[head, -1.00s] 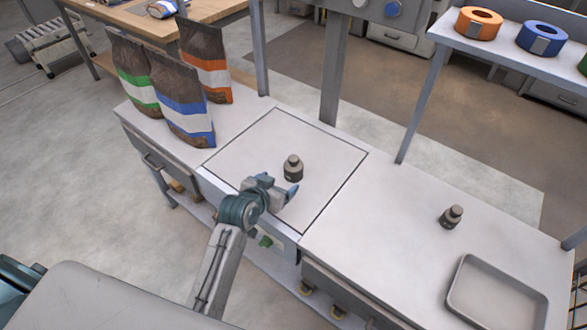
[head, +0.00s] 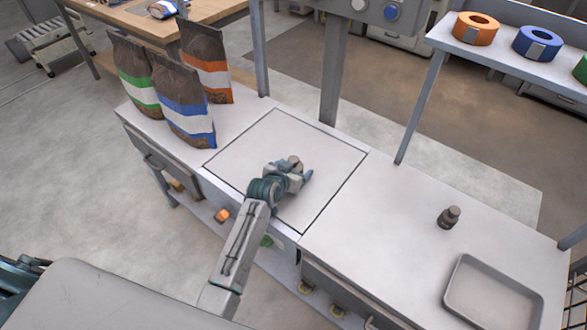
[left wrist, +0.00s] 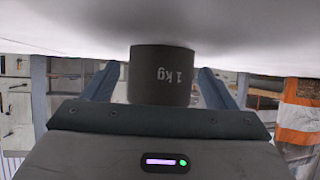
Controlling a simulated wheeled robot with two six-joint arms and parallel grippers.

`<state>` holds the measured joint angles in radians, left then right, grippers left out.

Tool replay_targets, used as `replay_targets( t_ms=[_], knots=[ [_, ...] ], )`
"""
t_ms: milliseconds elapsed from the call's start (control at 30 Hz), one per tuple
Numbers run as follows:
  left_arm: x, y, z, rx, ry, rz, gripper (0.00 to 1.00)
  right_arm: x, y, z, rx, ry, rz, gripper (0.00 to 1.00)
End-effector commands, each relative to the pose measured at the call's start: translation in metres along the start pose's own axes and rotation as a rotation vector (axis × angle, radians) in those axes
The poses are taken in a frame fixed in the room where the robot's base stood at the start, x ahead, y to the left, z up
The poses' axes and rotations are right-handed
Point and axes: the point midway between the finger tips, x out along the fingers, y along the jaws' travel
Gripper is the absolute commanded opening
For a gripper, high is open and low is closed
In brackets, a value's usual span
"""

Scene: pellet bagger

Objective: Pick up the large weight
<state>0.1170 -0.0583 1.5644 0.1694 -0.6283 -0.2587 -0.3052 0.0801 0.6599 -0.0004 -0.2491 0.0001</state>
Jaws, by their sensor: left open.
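The weight on the scale plate is a dark grey cylinder (left wrist: 160,75) marked "1 kg" in the left wrist view. In the head view only its top (head: 295,160) shows behind my left gripper (head: 292,170). That gripper is open, low over the plate, with one finger on each side of the weight. The left wrist view shows a gap between the weight and each finger. A second dark weight (head: 448,217) stands upright on the bench to the right, clear of the gripper. My right gripper is not in view.
The square plate (head: 245,150) is otherwise clear. Filled bags (head: 185,110) stand at its left. A grey tray (head: 492,295) lies at the bench's right front. A shelf (head: 490,58) with tape rolls and a post (head: 333,75) rise behind.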

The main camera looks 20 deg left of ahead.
Motion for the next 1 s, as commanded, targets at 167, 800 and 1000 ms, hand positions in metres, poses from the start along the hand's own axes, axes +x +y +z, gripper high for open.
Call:
replay_targets(
  t_ms=[167, 800, 1000],
  knots=[
    [0.0002, 0.0001, 0.0, 0.0, 0.0, 0.0, 0.79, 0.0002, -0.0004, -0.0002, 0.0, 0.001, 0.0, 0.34],
    [-0.0004, -0.0001, -0.0034, 0.0, 0.007, -0.001, 0.0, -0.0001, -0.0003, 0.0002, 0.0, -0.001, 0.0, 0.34],
    [-0.0022, -0.0002, -0.0072, 0.0, 0.008, -0.001, 0.0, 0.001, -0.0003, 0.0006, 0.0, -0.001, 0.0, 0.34]
  ],
)
